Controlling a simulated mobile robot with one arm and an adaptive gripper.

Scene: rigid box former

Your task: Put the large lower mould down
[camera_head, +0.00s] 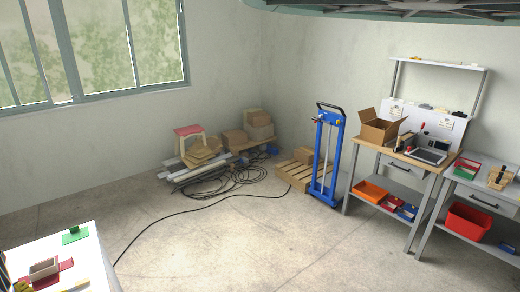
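My gripper is not clearly in view, and I cannot see whether it holds anything. No part can be told for sure as the large lower mould. A green piece (75,235) lies further back on the same table. Small yellow pieces lie near the table's front, cut by the picture's bottom edge. A dark striped shape at the left edge is too cut off to tell.
A workbench (392,152) at the right bears an open cardboard box (381,129). A second bench with a red bin (467,222) stands beside it.

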